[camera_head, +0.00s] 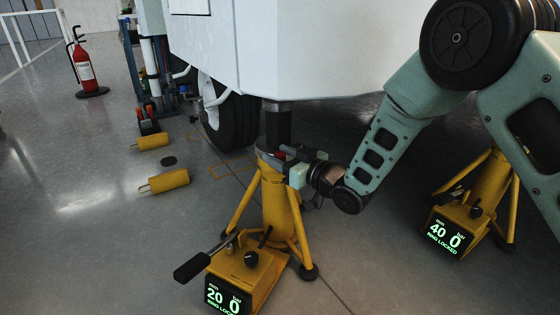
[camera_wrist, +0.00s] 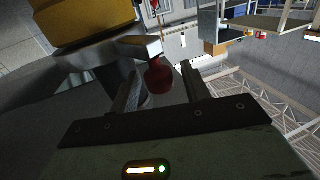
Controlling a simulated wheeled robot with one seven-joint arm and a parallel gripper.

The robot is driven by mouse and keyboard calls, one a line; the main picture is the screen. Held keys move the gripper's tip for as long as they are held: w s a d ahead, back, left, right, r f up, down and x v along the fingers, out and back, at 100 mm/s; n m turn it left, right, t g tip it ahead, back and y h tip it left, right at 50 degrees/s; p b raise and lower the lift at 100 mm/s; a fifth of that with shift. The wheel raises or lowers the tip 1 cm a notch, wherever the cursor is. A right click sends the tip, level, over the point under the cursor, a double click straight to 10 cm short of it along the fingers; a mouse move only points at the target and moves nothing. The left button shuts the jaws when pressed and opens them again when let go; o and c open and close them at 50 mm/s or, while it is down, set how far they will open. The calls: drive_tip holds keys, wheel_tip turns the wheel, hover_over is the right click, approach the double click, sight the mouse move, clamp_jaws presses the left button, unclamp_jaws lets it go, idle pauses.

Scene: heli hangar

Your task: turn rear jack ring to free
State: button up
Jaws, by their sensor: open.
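A yellow tripod jack (camera_head: 275,205) stands under the white hull in the middle of the head view. Its display (camera_head: 228,298) reads 20 mm, 0 bar and RING LOCKED. The jack's ring is at the top of its body, partly hidden by my gripper (camera_head: 299,172). In the wrist view, a red knob (camera_wrist: 158,78) on a short pale arm (camera_wrist: 137,50) shows between the two fingers of my gripper (camera_wrist: 160,68). My gripper is open, with a finger on each side of the knob. I cannot tell whether either finger touches it.
A second yellow jack (camera_head: 486,190) stands at right; its display (camera_head: 451,235) reads 40 mm, 0 bar, RING LOCKED. The white hull (camera_head: 290,50) hangs low above. A black tyre (camera_head: 232,120), yellow chocks (camera_head: 168,181) and a fire extinguisher (camera_head: 83,68) are at left. Floor at lower left is clear.

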drive_tip(key=shift+a, duration=0.1)
clamp_jaws()
drive_tip(key=shift+a, duration=0.1)
drive_tip(key=w+a+m+t+h+p, duration=0.5)
drive_tip(key=a+m+h, duration=0.5)
drive_tip(key=h, duration=0.7)
drive_tip(key=shift+w+a+m+t+p, duration=0.2)
drive_tip(key=shift+m+t+p, duration=0.25)
drive_tip(key=shift+m, duration=0.55)
